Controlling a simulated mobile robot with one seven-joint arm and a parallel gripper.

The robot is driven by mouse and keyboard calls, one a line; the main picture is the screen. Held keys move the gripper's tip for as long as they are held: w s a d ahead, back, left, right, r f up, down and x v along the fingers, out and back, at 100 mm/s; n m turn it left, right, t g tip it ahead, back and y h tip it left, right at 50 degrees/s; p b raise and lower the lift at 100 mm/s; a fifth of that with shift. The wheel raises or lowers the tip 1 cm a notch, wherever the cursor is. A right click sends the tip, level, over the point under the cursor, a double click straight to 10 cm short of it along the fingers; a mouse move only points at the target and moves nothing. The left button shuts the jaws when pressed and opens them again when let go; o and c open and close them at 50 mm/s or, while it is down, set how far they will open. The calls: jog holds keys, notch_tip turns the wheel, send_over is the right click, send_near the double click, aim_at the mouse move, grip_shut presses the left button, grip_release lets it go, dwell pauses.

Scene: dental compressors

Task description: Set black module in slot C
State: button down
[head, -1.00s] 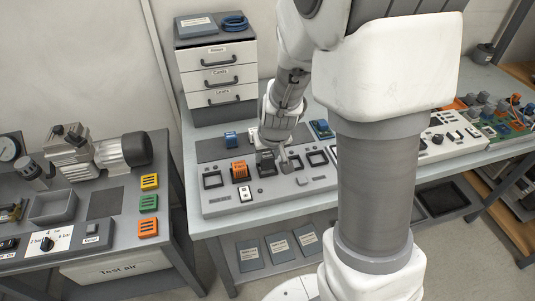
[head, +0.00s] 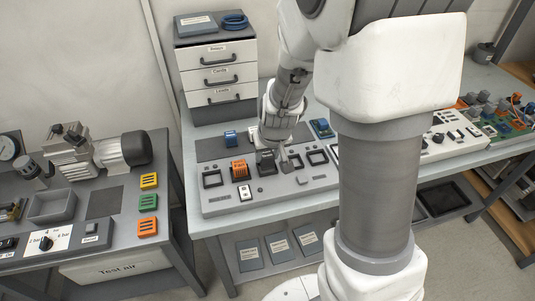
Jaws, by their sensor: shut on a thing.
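The grey panel (head: 215,205) on the middle bench has a row of dark square slots along its front half. An orange module (head: 239,171) sits in the second slot from the left. The black module (head: 265,166) is at the third position, just right of the orange one. My gripper (head: 272,155) points down there and is shut on the black module. Whether the module is fully seated or held slightly above the panel I cannot tell. Slot letters are too small to read. The leftmost slot (head: 212,179) and one right of my gripper (head: 317,158) look empty.
A blue module (head: 231,138) stands behind the slots, and a blue-green one (head: 321,128) at the back right. A white rocker switch (head: 244,193) is in front. A drawer unit (head: 218,75) stands behind. The left bench holds yellow, green and orange modules (head: 148,204).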

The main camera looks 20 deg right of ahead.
jog(key=shift+f, duration=0.15)
jog(key=shift+f+b, duration=0.5)
jog(key=shift+b, duration=0.2)
jog(key=shift+f, duration=0.25)
dwell(0.3)
grip_release()
dwell(0.4)
jog(key=shift+r, duration=0.1)
notch_tip(320, 180, up, 7)
jog(key=p, duration=0.5)
jog(key=shift+p, duration=0.4)
